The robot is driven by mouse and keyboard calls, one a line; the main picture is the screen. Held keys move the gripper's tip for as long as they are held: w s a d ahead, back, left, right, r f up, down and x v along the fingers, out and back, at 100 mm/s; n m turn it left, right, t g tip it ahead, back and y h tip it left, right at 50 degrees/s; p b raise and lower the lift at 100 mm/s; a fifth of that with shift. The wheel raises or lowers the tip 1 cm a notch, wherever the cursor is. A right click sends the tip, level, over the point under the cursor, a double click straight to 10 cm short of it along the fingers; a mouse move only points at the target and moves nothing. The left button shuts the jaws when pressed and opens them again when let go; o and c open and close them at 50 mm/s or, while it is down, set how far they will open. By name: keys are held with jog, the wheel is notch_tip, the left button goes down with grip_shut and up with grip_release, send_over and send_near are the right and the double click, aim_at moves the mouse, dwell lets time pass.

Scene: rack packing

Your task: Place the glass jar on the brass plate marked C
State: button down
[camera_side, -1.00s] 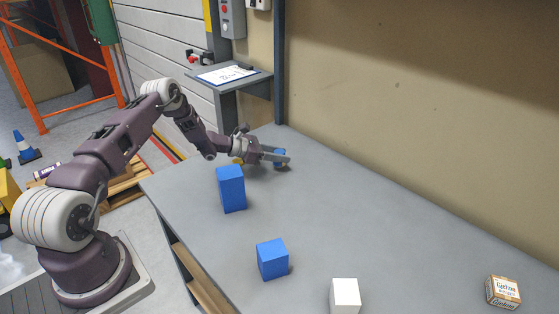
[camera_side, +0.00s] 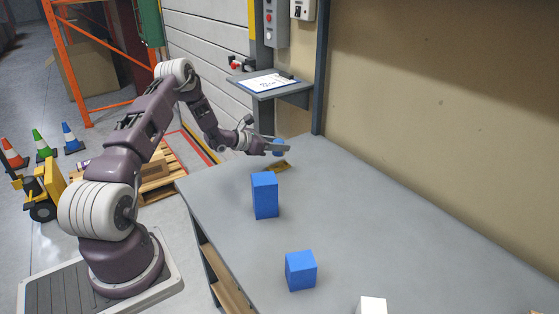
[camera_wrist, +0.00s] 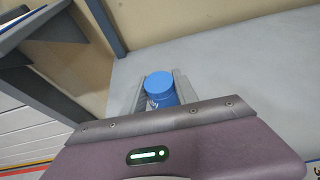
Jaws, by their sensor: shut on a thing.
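A small jar with a blue lid (camera_wrist: 160,83) is between the two fingers of my gripper (camera_wrist: 158,92) in the wrist view. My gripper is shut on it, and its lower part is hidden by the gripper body. In the side view my gripper (camera_side: 276,147) holds the jar (camera_side: 279,143) above the far left part of the table, apart from the surface. A brass-coloured plate (camera_side: 280,167) lies on the table just below my gripper. Its marking is too small to read.
A tall blue block (camera_side: 264,195) stands close in front of the plate. A smaller blue block (camera_side: 300,270) and a white block (camera_side: 372,305) are nearer the camera. A grey shelf with a paper (camera_side: 268,84) is behind the table's far end. The table's right side is clear.

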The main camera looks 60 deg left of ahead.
aim_at(279, 156)
jog(key=shift+f, duration=2.4)
jog(key=shift+f, duration=0.1)
jog(key=c, duration=0.9)
grip_release()
jog(key=shift+c, duration=0.2)
